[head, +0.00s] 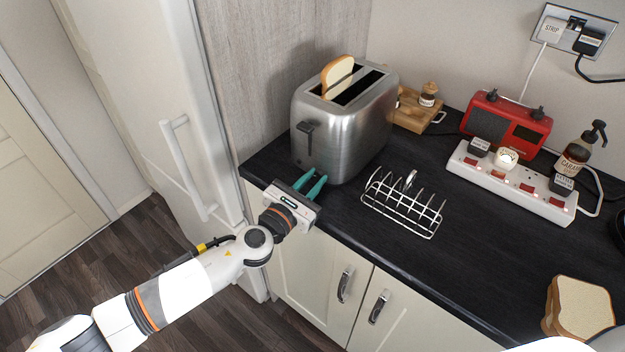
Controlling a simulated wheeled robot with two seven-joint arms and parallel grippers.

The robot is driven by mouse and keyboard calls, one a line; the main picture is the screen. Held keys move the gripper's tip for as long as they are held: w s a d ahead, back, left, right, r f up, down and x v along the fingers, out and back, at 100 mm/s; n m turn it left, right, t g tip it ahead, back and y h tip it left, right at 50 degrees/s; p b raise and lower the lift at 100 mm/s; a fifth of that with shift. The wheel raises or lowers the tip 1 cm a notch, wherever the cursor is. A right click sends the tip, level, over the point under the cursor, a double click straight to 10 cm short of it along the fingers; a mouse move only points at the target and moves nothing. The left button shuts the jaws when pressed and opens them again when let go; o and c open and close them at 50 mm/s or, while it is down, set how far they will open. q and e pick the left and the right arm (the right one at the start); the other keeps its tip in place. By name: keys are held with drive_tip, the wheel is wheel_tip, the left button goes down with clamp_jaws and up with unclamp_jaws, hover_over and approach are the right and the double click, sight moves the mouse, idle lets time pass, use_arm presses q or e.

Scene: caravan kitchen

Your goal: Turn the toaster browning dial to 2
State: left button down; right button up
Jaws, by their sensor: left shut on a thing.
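The silver toaster (345,125) stands on the dark worktop at its left end, with a slice of bread (338,76) sticking up from one slot. Its black lever (307,132) shows high on the end facing me. My left gripper (314,180) has its teal fingers at the low part of that same end. It is shut on the browning dial, which the fingers hide. The dial's marks and setting cannot be read from here. My right gripper is not in view.
A wire toast rack (404,204) stands on the worktop (345,212) just right of the toaster. Behind are a wooden board (415,116), a red radio (507,127) and a white power strip (512,182) with plugs. Bread (580,308) lies at the front right. A tall fridge (150,90) stands left.

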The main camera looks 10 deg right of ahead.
use_arm(q)
drive_tip(key=n+p, duration=0.1)
drive_tip(key=n, duration=0.2)
drive_tip(key=shift+n+g+p, duration=0.3)
drive_tip(key=shift+n+p, duration=0.25)
drive_tip(key=shift+n, duration=0.75)
drive_tip(key=c, duration=1.3)
unclamp_jaws()
drive_tip(key=shift+o, duration=0.2)
drive_tip(key=shift+a, duration=0.1)
drive_tip(key=v, duration=1.2)
drive_tip(key=shift+r, duration=0.1)
